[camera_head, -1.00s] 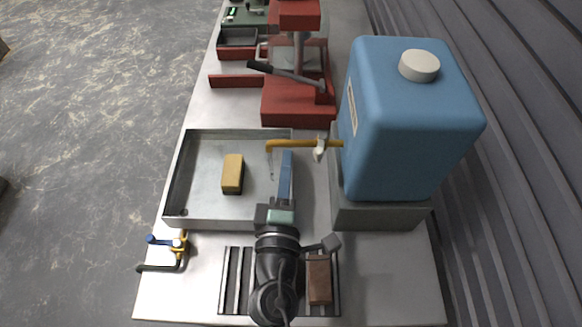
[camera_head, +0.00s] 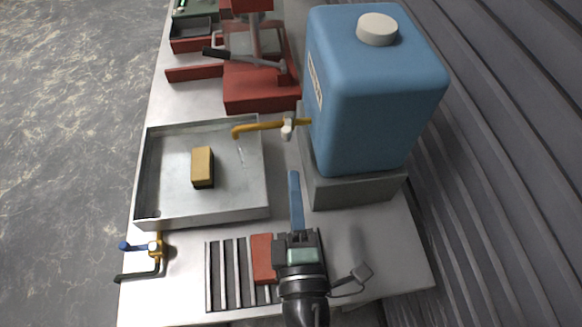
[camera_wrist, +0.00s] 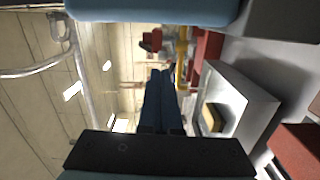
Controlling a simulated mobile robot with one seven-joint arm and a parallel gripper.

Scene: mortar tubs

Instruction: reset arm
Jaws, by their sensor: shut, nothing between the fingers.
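My gripper (camera_head: 294,178) points away from me over the metal bench, to the right of the metal tray and in front of the blue tank. Its blue fingers are closed together and hold nothing. In the wrist view the fingers (camera_wrist: 160,92) lie side by side with no object between them. My arm reaches in from the bottom edge of the head view.
A shallow metal tray (camera_head: 140,196) holds a yellow sponge (camera_head: 202,164). A blue tank (camera_head: 375,95) with a yellow tap (camera_head: 260,127) stands right. A red-brown block (camera_head: 263,260) lies on a slatted rack (camera_head: 227,270). A red press (camera_head: 258,88) stands behind.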

